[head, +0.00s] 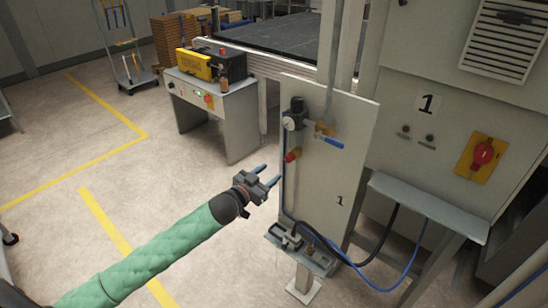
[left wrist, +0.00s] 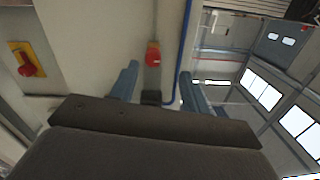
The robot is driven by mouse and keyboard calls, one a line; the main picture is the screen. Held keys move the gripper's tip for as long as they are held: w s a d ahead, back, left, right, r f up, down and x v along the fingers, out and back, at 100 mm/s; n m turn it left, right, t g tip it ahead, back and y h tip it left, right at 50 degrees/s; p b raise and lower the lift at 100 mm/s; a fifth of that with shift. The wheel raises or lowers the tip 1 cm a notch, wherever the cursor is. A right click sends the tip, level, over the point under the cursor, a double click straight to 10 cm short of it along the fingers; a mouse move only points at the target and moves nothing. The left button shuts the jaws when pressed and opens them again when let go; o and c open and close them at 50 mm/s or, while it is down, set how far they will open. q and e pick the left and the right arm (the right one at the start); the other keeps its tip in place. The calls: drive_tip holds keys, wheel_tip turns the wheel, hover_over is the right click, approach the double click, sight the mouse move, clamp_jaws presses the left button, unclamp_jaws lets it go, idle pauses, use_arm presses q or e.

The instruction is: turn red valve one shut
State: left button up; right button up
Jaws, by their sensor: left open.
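A small red valve handle (head: 291,156) sits on the left part of the upright grey panel (head: 345,165) marked 1. My left gripper (head: 270,174) is open and empty, just left of and a little below the red handle in the head view. In the left wrist view the red handle (left wrist: 153,56) lies ahead, between the two blue fingers (left wrist: 157,82), with a gap before it. The fingers do not appear to touch it. Its pipe connection is too small to make out. My right gripper is in neither view.
A blue lever (head: 328,142) and a gauge (head: 290,123) are above the red handle. A red rotary switch (head: 483,153) is on the machine at right. The floor at left is open.

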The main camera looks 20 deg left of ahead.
sight(287, 161)
use_arm(q)
drive_tip(key=shift+n+h, duration=0.4)
drive_tip(key=shift+n, duration=0.3)
drive_tip(key=p+x, duration=0.1)
drive_tip(key=x, duration=0.1)
drive_tip(key=p+x, duration=0.1)
drive_tip(key=x, duration=0.1)
drive_tip(key=r+p+x, duration=0.1)
drive_tip(key=x, duration=0.1)
drive_tip(key=shift+d, duration=0.4)
drive_tip(key=shift+w+d+f, duration=0.1)
drive_tip(key=shift+w+d, duration=0.15)
drive_tip(key=shift+w, duration=0.3)
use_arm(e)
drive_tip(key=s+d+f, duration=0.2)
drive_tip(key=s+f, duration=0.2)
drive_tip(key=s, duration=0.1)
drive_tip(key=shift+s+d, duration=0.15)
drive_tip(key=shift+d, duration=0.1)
use_arm(q)
drive_tip(key=c, duration=1)
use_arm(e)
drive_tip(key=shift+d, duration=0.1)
